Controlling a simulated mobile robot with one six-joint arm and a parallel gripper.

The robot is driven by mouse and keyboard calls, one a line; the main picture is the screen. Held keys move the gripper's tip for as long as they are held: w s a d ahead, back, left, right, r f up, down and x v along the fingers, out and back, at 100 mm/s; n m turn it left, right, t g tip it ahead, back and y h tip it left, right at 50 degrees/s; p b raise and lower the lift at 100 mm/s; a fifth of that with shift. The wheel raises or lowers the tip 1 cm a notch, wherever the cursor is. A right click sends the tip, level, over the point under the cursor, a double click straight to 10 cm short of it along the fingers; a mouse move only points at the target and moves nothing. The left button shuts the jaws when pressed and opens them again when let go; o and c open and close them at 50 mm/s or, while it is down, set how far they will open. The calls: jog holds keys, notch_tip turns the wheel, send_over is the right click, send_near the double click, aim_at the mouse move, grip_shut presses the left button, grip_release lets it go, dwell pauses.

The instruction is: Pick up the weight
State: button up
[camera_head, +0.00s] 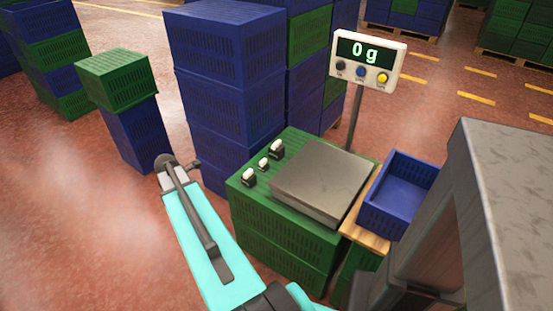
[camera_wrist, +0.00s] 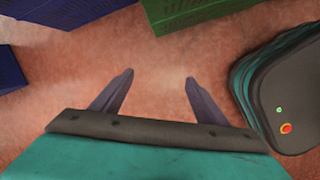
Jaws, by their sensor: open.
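Three small weights with white-and-black tops stand in a slanting row on the green crate beside the scale. They are the far weight (camera_head: 277,149), the middle, smallest one (camera_head: 264,164) and the near one (camera_head: 249,178). The scale's flat metal plate (camera_head: 318,182) is empty, and its display (camera_head: 366,52) reads 0 g. My gripper (camera_wrist: 158,82) is open and empty in the wrist view, with bare floor between its two fingers. No weight shows in the wrist view. In the head view my teal arm reaches out left of the scale crate, and the fingers cannot be made out.
The green crate stack (camera_head: 282,245) carries the scale and weights. An open blue crate (camera_head: 397,195) stands right of it on a wooden surface. Tall blue crates (camera_head: 225,75) rise behind. A green crate (camera_head: 116,80) tops a stack at left. Floor at lower left is clear.

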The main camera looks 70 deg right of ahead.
jog(key=s+d+r+n+b, duration=0.1)
jog(key=s+d+r, duration=0.1)
jog(key=d, duration=0.3)
jog(key=s+d+r+h+b, duration=0.1)
jog(key=d+r+b, duration=0.1)
jog(key=d, duration=0.4)
jog(key=s+d+r+n+h+b, duration=0.1)
jog(key=s+d+r+b, duration=0.1)
jog(key=d, duration=0.4)
jog(key=shift+s+r+n, duration=0.3)
jog(key=s+d+r+n+h+b, duration=0.1)
jog(key=s+d+r+b, duration=0.25)
jog(key=s+d, duration=0.3)
jog(key=n+b, duration=0.2)
send_near(275, 145)
jog(key=w+a, duration=0.1)
jog(key=shift+s+r+g+h, duration=0.1)
jog(key=shift+r+g+h, duration=0.15)
jog(key=shift+g+h, duration=0.2)
jog(key=shift+b+x, duration=1.05)
jog(key=shift+x, duration=3.25)
jog(key=shift+f, duration=0.15)
